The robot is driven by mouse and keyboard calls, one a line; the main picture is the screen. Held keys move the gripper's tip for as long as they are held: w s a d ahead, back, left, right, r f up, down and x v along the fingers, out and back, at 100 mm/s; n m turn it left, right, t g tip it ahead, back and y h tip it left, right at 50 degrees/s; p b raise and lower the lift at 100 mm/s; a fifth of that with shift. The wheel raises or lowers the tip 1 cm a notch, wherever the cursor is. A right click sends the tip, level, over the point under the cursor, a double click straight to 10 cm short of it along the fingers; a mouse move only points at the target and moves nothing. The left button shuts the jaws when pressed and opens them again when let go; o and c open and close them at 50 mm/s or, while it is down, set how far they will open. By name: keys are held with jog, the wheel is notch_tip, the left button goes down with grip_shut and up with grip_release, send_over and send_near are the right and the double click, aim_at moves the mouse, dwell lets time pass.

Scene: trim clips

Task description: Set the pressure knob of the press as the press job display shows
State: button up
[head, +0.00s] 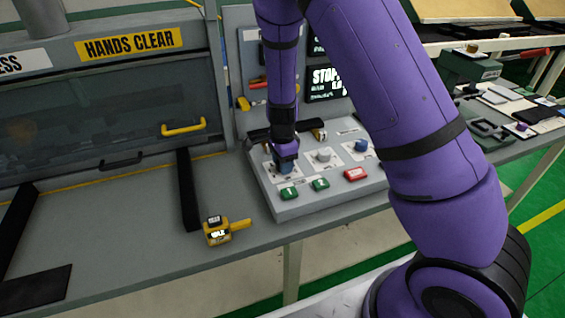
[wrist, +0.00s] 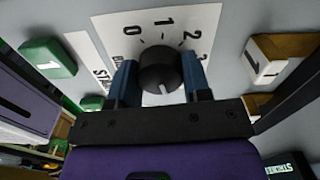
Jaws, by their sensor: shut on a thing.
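In the wrist view, a dark round knob (wrist: 160,70) sits on a white plate (wrist: 207,22) with the digits 0, 1, 2 and 3 around its far side. A pale line shows on the knob's lower edge, away from the digits. My gripper (wrist: 160,78) has its two blue fingers on either side of the knob, shut on it. The label beside it is partly hidden, so I cannot read whether it says pressure. In the head view, my gripper (head: 285,160) covers this knob at the panel's left.
A grey knob (head: 323,155) and a blue knob (head: 361,146) stand to the right on the panel. Green buttons (head: 289,193) and a red button (head: 355,174) lie in front. A yellow device (head: 217,232) sits on the bench at left.

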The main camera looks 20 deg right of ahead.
jog(key=n, duration=2.3)
jog(key=shift+n, duration=0.3)
dwell(0.4)
jog(key=o, duration=0.9)
